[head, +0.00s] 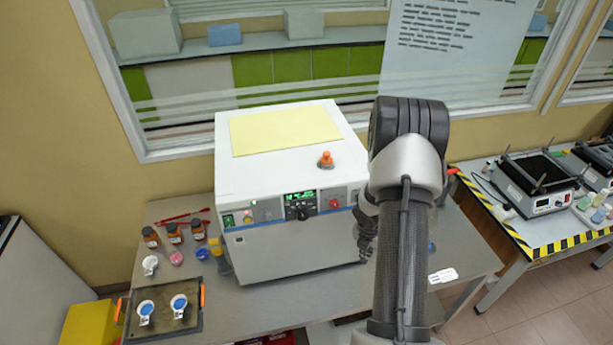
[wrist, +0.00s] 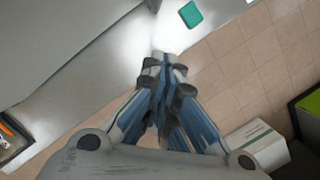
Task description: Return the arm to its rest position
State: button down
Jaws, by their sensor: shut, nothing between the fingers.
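My gripper (wrist: 163,68) shows in the wrist view with its fingers together and nothing between them. It hangs above the table's front edge, with the tiled floor to the right. In the head view my arm rises in front of the right side of the white machine (head: 290,250). There my gripper (head: 366,240) is partly hidden behind the arm, beside the machine's front right corner.
The grey table (head: 300,306) holds a dark tray (head: 185,322) with two blue-filled cups, several brown bottles (head: 174,233) and small coloured containers. A hazard-striped table (head: 560,243) with a black-topped device (head: 536,175) stands right. Tiled floor (head: 555,300) lies front right.

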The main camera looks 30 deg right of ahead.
jog(key=w+a+r+m+h+b, duration=0.1)
jog(key=w+a+r+m+b, duration=0.35)
jog(key=r+b, duration=0.3)
jog(key=s+a+r+m+t+b, duration=0.25)
jog(key=a+r+m+b, duration=0.25)
jog(key=a+m+b, duration=0.4)
jog(key=s+a+f+m+y+b, duration=0.1)
jog(key=s+a+f+m+b, duration=0.1)
jog(key=s+a+m+b, duration=0.2)
jog(key=s+a+f+m+y+b, duration=0.2)
jog(key=s+a+m+b, duration=0.3)
jog(key=s+a+b, duration=0.4)
jog(key=s+a+t, duration=0.1)
jog(key=s+a, duration=0.1)
jog(key=a, duration=0.5)
jog(key=shift+s+a+f+y, duration=0.15)
jog(key=shift+s+f+y, duration=0.15)
jog(key=shift+s, duration=0.1)
